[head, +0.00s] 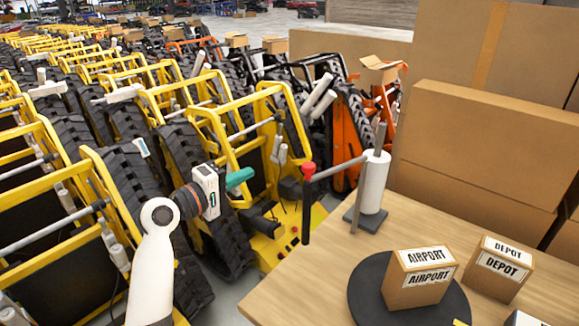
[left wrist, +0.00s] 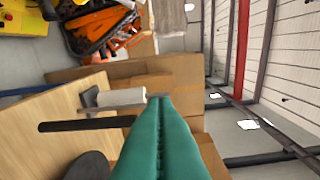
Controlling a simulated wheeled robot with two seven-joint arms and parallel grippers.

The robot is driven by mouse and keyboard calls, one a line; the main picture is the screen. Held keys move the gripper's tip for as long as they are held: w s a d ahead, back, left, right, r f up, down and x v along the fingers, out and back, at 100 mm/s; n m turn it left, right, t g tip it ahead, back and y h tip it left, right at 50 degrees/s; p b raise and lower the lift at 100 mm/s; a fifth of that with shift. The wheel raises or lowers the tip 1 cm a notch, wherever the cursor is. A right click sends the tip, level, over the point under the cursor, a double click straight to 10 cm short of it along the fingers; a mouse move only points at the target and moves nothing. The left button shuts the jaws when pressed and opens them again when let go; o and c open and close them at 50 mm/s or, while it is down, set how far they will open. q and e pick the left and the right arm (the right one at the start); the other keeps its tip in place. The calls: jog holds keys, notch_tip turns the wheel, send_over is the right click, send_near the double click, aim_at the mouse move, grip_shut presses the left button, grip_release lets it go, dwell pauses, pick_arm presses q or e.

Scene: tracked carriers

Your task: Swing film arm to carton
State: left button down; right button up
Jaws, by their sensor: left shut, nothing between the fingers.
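The film arm (head: 337,168) is a grey bar reaching left from the white film roll (head: 373,184), with a dark upright post and red knob (head: 309,169) at its free end. The carton marked AIRPORT (head: 420,282) stands on a black turntable (head: 362,290). My left gripper (head: 245,176) has teal fingers, shut and empty, left of the red knob and apart from it in the head view. In the left wrist view the shut fingers (left wrist: 160,100) overlap the picture of a dark bar (left wrist: 75,125) beside the film roll (left wrist: 122,97). My right gripper is not in view.
The wooden table (head: 300,290) carries a second carton marked DEPOT (head: 497,268) at the right. Large cardboard boxes (head: 485,145) stand behind the table. Rows of yellow tracked carriers (head: 225,120) fill the left and back. The table's front left is clear.

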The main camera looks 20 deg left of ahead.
pick_arm(q)
jog(key=shift+w, duration=0.1)
jog(key=w+d+p, duration=0.4)
jog(key=w+d, duration=0.4)
jog(key=shift+f, duration=0.45)
dwell(0.3)
